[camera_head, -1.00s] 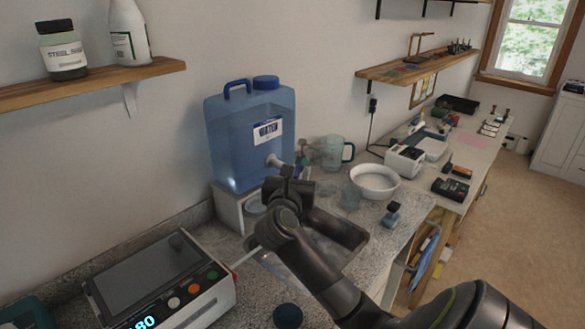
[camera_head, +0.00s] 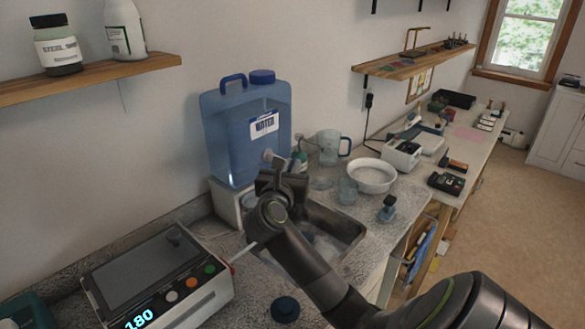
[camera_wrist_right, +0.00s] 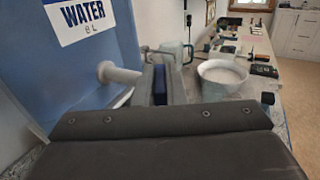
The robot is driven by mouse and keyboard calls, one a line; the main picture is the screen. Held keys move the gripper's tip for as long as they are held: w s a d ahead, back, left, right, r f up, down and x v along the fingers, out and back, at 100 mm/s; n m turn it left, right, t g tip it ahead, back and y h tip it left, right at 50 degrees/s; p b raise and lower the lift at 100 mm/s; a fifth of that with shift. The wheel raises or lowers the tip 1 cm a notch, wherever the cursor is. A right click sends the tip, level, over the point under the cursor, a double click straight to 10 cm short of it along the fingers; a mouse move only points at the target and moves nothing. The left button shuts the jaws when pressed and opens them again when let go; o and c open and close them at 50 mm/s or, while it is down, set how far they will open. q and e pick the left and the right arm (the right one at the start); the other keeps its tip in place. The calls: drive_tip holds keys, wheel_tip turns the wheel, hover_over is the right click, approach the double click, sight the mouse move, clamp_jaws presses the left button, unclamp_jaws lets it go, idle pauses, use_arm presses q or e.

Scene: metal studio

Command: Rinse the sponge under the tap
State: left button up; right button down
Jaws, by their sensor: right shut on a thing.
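The tap (camera_head: 268,154) is a pale spout low on the front of a blue water container (camera_head: 228,125). In the right wrist view the tap (camera_wrist_right: 118,73) shows close up, just left of my fingers. My right gripper (camera_head: 281,185) is above the sink, just below and right of the tap. In the right wrist view my right gripper (camera_wrist_right: 162,85) is shut on a dark blue thing (camera_wrist_right: 160,84). Whether this is the sponge or a part of the tap I cannot tell. No other sponge can be made out. My left gripper is not in view.
The metal sink (camera_head: 345,228) lies below my right arm, with pale blurred contents. A device with a lit display (camera_head: 150,270) stands left of it. A white bowl (camera_head: 372,178), a glass (camera_head: 347,192) and a jug (camera_head: 329,147) stand on the counter behind.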

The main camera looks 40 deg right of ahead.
drive_tip(key=shift+w+a+m+g+h+b, duration=0.1)
drive_tip(key=shift+w+m+g+h+b, duration=0.35)
drive_tip(key=shift+m+g+b, duration=0.75)
drive_tip(key=shift+w+a+m+g+h+b, duration=0.25)
drive_tip(key=shift+m+g+h, duration=0.4)
drive_tip(key=shift+g, duration=1)
drive_tip(key=shift+w+m+g+h+b, duration=0.4)
drive_tip(key=shift+m+g+b, duration=0.6)
drive_tip(key=shift+g, duration=0.45)
drive_tip(key=c, duration=1.5)
unclamp_jaws()
drive_tip(key=shift+a, duration=0.1)
